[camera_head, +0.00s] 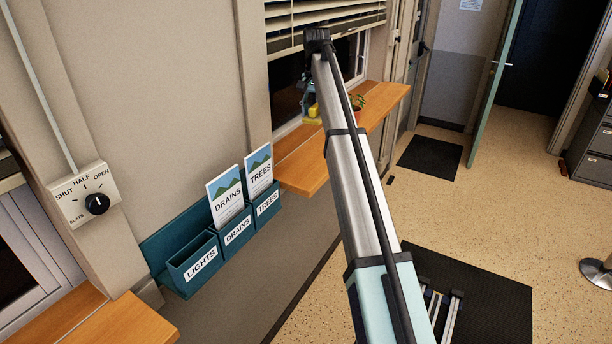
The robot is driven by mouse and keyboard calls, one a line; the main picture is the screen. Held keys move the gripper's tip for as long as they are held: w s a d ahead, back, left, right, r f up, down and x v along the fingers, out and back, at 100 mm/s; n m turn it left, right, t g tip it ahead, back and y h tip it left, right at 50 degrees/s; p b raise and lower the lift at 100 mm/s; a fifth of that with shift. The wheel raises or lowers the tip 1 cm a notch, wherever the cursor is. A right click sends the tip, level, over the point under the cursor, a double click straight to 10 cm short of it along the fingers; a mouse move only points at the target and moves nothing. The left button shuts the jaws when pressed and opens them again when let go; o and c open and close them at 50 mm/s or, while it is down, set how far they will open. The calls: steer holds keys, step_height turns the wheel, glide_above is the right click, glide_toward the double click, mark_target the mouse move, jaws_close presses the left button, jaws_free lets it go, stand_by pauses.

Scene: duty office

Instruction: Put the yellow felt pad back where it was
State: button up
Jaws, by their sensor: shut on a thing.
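My gripper (309,100) is at the window, mostly hidden behind my own arm, and points down over the wooden sill (303,167). It is shut on the yellow felt pad (313,110), a small yellow patch just below the dark fingers. The arm hides part of the pad. I cannot tell whether the pad touches the sill.
Blinds (290,18) hang above. A teal rack (180,270) with leaflets is on the wall at lower left, near a slats dial (97,203). The sill's near end looks bare.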

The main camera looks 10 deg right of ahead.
mark_target(312, 161)
steer(key=shift+m, duration=0.6)
steer(key=w+r, duration=0.2)
steer(key=w, duration=0.1)
steer(key=shift+w+a+r+b, duration=0.1)
steer(key=shift+a+r+b, duration=0.15)
steer(key=shift+b, duration=0.1)
step_height(312, 161, down, 20)
steer(key=p, duration=0.4)
steer(key=shift+r, duration=0.25)
steer(key=shift+f, duration=0.15)
steer(key=o, duration=1.3)
steer(key=shift+o, duration=0.2)
step_height(312, 161, up, 12)
steer(key=b, duration=0.2)
